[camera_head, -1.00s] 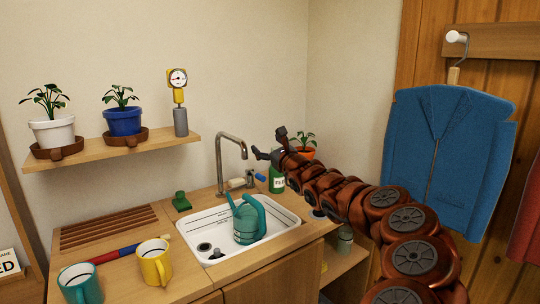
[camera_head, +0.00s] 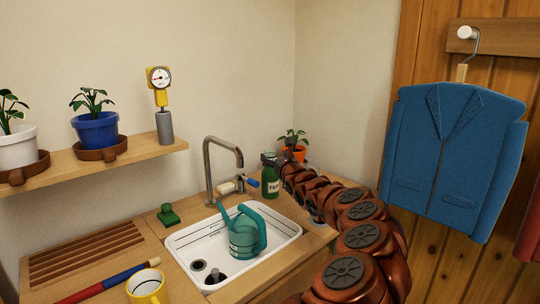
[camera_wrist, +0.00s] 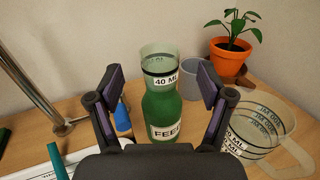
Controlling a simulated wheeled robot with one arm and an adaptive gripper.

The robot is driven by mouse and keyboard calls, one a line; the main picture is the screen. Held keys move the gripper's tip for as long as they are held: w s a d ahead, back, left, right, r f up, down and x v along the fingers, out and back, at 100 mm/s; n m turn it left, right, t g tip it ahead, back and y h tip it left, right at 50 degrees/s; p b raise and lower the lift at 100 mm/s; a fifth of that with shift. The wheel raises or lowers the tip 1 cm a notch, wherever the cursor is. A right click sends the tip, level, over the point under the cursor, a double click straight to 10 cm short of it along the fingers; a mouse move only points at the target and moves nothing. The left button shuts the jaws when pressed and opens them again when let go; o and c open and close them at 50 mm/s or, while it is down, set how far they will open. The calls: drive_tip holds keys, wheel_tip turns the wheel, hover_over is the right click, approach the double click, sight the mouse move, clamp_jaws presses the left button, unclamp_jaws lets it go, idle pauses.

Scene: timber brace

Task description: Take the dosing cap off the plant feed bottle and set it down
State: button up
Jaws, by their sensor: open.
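The plant feed bottle (camera_wrist: 162,112) is green with a white FEED label and stands upright on the worktop, just behind the sink's right side in the head view (camera_head: 271,184). Its dosing cap (camera_wrist: 160,66), a clear cup with a dark ring and a 40 ML label, sits on top of the bottle. My gripper (camera_wrist: 162,88) is open. In the wrist view its two fingers stand left and right of the bottle, with the cap between and beyond them, and I see no contact. In the head view the fingers are hard to make out near the bottle.
A clear measuring jug (camera_wrist: 262,128) stands right of the bottle, with a grey cup (camera_wrist: 200,78) and an orange potted plant (camera_wrist: 228,58) behind. The tap (camera_head: 210,170) and a blue-handled item (camera_wrist: 122,114) are to the left. A teal watering can (camera_head: 246,236) stands in the sink (camera_head: 187,241).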

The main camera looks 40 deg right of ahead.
sight(273, 154)
drive_tip(key=shift+p+x, duration=0.45)
drive_tip(key=shift+x, duration=0.6)
drive_tip(key=shift+p+x, duration=0.4)
drive_tip(key=shift+x, duration=1.25)
